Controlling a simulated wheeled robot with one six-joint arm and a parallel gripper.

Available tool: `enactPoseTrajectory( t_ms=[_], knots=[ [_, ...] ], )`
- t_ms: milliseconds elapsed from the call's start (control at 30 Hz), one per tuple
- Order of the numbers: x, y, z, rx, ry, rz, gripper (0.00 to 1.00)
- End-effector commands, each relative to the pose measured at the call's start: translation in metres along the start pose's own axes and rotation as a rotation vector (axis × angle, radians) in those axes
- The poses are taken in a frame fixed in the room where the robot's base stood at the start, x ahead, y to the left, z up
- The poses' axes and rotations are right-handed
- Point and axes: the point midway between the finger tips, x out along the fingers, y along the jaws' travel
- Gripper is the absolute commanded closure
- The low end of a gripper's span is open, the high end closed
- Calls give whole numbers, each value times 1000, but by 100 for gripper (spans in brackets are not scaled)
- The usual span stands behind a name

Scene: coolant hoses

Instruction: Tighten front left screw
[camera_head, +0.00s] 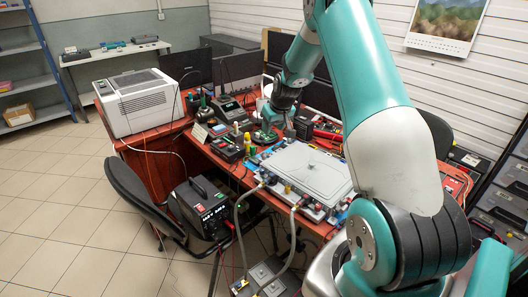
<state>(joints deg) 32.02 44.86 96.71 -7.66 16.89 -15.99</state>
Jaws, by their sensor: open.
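A grey flat unit (307,170) lies on the red workbench (160,150), with blue and metal fittings along its near edge. Two grey hoses (240,215) hang from that edge, one from its left part and one nearer the middle. The front left screw is too small to make out. My gripper (265,137) is open, low over the bench just behind the unit's far left corner. Its fingertips are small here, and I see nothing held. A yellow-handled tool (247,144) stands upright just left of my gripper.
A white box-shaped machine (140,100) stands on the bench at the left. Dark monitors (240,70) stand behind. A black power unit (200,207) and a dark chair (135,190) are in front of the bench. The tiled floor at the left is clear.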

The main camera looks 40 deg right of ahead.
Motion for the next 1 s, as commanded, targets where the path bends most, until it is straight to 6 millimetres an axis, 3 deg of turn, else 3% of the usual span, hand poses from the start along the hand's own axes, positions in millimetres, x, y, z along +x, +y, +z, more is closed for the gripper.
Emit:
enactPoseTrajectory(
  t_ms=[400,600,800,1000],
  knots=[
    [94,-2,1,-2,-4,-3,53],
    [132,-2,1,-2,-3,-2,53],
    [151,-2,0,-2,-1,-2,53],
    [155,-2,0,-1,-1,-2,53]
  ],
)
